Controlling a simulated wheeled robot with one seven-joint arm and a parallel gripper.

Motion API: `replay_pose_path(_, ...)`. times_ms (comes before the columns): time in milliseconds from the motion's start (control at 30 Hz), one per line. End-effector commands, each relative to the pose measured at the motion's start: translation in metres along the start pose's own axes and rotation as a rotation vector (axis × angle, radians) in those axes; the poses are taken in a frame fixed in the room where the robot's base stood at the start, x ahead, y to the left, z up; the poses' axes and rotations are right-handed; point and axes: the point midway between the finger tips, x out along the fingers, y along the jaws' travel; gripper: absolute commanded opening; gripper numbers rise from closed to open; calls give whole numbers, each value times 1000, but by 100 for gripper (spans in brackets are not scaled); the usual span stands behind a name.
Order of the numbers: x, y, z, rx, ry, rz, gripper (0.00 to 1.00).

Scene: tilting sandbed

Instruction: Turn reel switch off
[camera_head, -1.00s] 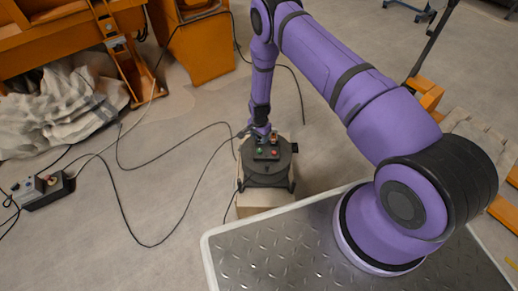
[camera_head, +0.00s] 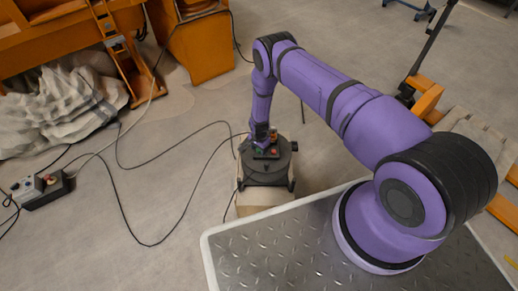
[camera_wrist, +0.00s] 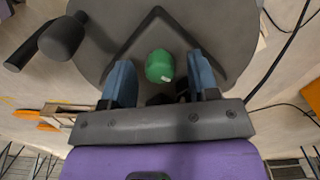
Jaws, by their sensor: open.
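The dark round cable reel (camera_head: 264,176) sits on a pale box, with a small control panel on its top. A red spot (camera_head: 274,151) shows on the panel in the head view. In the wrist view a green round switch knob (camera_wrist: 160,66) with a small white mark stands on the reel's grey face (camera_wrist: 225,45). My gripper (camera_wrist: 160,74) is open, its two blue fingers on either side of the green knob with gaps showing. In the head view my gripper (camera_head: 262,143) is over the panel and partly hides it. Contact with the knob cannot be told.
A dark crank handle (camera_wrist: 62,38) sticks out from the reel. Black cables run over the floor to a grey control box (camera_head: 40,188) at the left. An orange machine (camera_head: 195,50) stands behind. A metal tread plate (camera_head: 290,245) lies in front.

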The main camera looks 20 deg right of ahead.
Motion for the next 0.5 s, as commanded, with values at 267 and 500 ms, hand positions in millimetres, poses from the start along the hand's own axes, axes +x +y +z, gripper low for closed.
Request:
replay_pose_path(267,0,0,0,0,0,0,36)
replay_pose_path(500,0,0,0,-1,0,0,5)
